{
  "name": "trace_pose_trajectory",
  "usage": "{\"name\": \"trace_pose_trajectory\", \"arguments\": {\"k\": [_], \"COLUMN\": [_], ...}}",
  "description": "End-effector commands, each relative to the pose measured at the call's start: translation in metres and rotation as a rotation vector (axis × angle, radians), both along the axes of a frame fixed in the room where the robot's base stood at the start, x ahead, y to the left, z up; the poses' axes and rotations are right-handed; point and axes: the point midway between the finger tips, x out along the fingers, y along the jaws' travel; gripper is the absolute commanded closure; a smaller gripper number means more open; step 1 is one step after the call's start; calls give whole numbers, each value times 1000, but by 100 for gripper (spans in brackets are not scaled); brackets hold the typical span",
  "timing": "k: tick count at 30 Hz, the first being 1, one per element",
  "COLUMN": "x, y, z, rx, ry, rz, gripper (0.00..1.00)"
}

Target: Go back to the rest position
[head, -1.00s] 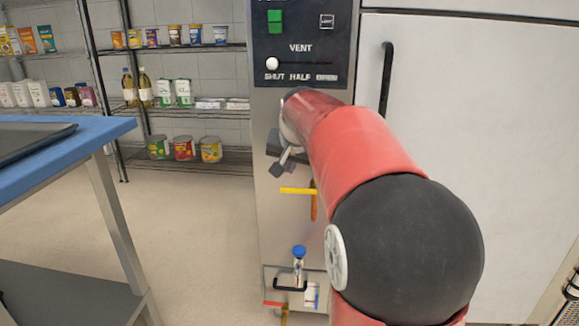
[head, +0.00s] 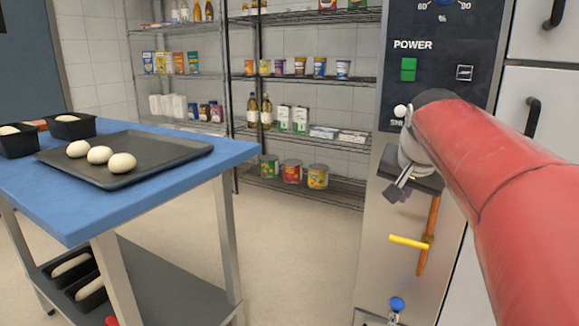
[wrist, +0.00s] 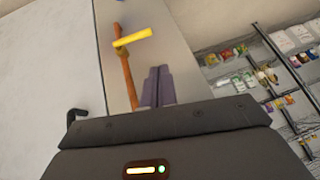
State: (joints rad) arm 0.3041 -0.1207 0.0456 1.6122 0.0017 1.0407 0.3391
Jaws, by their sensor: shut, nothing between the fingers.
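My gripper (head: 402,187) hangs in front of the oven's control column (head: 385,235), below the vent slider's white knob (head: 400,111). My red arm reaches in from the right and covers part of the panel. In the wrist view the two dark fingers (wrist: 157,86) stand together, shut with nothing between them. A yellow-handled valve (head: 409,242) on an orange-brown pipe (head: 430,225) is on the column just below the gripper, and apart from it in the head view. The valve also shows in the wrist view (wrist: 133,38).
A blue-topped table (head: 225,160) at left bears a dark tray (head: 160,150) with dough balls and black tins. Wire shelves (head: 300,83) with groceries line the back wall. A blue-capped fitting (head: 397,304) sits low on the column. Floor between table and column is clear.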

Motion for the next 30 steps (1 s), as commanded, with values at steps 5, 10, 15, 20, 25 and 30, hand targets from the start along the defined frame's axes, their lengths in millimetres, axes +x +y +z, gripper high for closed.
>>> {"name": "trace_pose_trajectory", "arguments": {"k": [5, 10, 15, 20, 25, 30], "x": [-75, -151, -203, -220, -221, -221], "y": [55, 92, 109, 114, 114, 114], "z": [-43, -105, -156, -177, -179, -179], "rx": [-57, -112, -146, -158, -159, -159], "ry": [48, 96, 125, 137, 140, 140], "rz": [181, 368, 497, 545, 549, 548], "gripper": [100, 100, 100, 100, 100, 100]}}
